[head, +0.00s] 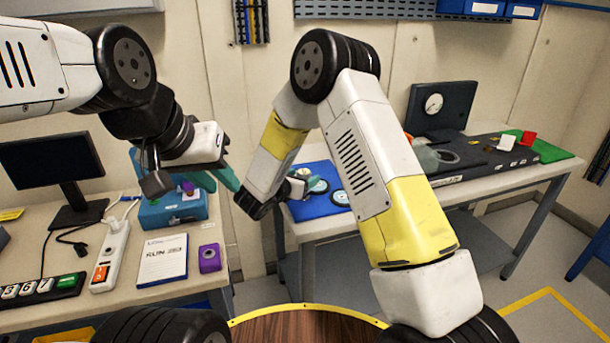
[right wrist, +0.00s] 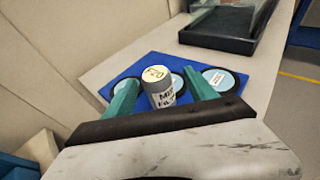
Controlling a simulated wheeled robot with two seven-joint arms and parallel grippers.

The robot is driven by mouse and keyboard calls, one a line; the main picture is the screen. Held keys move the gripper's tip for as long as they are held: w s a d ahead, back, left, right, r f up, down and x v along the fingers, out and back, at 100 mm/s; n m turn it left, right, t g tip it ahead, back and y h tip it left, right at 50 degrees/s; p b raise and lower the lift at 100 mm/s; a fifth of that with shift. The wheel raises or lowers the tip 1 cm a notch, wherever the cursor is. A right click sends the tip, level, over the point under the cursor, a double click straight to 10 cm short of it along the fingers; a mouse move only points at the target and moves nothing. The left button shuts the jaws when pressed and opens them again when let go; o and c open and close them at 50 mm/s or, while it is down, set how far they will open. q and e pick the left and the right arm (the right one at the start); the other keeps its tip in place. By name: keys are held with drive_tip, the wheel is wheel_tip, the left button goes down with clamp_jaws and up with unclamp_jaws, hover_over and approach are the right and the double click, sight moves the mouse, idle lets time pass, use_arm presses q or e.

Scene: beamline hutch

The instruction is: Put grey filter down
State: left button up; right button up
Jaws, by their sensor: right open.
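My right gripper (right wrist: 165,92) is open over the blue mat (right wrist: 142,67), on the bench at the back. A light cylinder (right wrist: 158,88) with a cream top and black handwriting stands between its teal fingers, with a visible gap on each side. Round black-rimmed discs with pale blue faces lie on the mat: one at the right (right wrist: 218,79), one partly hidden behind the cylinder (right wrist: 178,82), one at the left behind a finger. I cannot tell which is the grey filter. In the head view my left gripper (head: 220,177) hangs above the left desk; its finger gap is unclear.
The left desk holds a monitor (head: 50,160), a power strip (head: 112,255), a notebook (head: 163,259), a purple block (head: 209,258) and a blue box (head: 170,212). A dark gauge unit (head: 440,107) stands on the back bench, right of the mat.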

drive_tip(key=x, duration=0.5)
drive_tip(key=shift+w+a, duration=0.2)
drive_tip(key=shift+w, duration=0.05)
drive_tip(key=shift+c, duration=0.5)
clamp_jaws()
